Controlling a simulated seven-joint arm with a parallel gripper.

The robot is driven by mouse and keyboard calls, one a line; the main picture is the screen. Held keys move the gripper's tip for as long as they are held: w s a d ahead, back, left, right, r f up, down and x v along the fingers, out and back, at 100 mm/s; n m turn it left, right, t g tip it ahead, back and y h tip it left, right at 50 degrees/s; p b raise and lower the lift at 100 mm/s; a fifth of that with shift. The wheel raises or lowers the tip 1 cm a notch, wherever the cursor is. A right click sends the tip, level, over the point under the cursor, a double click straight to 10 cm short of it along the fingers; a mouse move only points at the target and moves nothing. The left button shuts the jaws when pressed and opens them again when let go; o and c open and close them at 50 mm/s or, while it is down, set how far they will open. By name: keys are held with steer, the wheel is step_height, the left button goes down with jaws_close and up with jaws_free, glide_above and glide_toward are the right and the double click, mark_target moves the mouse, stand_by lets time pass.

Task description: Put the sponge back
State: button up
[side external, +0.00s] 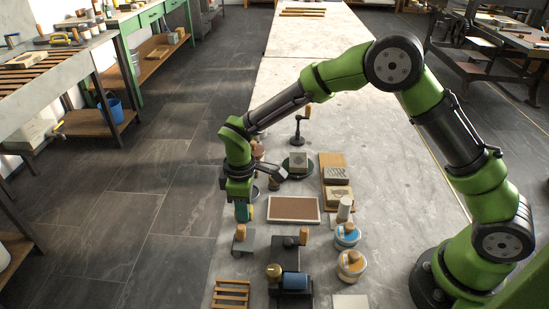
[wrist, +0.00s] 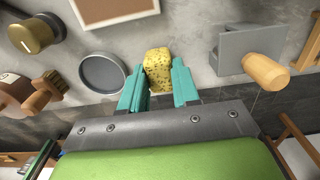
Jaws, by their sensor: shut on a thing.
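The sponge (wrist: 158,68) is a yellow, dark-speckled block in the wrist view. My gripper (wrist: 159,84) is shut on it, with a teal finger on each side. In the side external view my gripper (side external: 242,211) points down near the left edge of the table, and the sponge is mostly hidden by the fingers. A shallow round grey dish (wrist: 103,73) lies beside the gripper, to its left in the wrist view, and looks empty. I cannot tell how high the sponge is above the table.
A brown framed board (side external: 293,209) lies right of the gripper. A grey plate with a wooden handle (wrist: 248,53) stands close to the gripper. A wooden-handled brush (wrist: 47,87) is beyond the dish. Tins (side external: 347,235) and a blue roller (side external: 295,281) stand nearer the front.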

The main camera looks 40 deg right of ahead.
steer(key=shift+f, duration=0.1)
steer(key=o, duration=0.9)
steer(key=shift+o, duration=0.2)
steer(key=s+d+r+m+t, duration=0.1)
steer(key=s+d+r, duration=0.1)
steer(key=r, duration=0.7)
steer(key=s+d+r+m+t, duration=0.1)
steer(key=s+d+r+m, duration=0.15)
steer(key=r, duration=0.75)
steer(key=s+d+r+m+t+y, duration=0.1)
steer(key=s+d+r+m+t, duration=0.1)
steer(key=s+d+m, duration=0.3)
steer(key=s+d+r+m+t+y, duration=0.1)
steer(key=s+d+r+m+t, duration=0.1)
steer(key=s, duration=0.9)
steer(key=shift+d+m+t, duration=0.6)
steer(key=shift+d+m, duration=0.75)
steer(key=shift+d, duration=0.3)
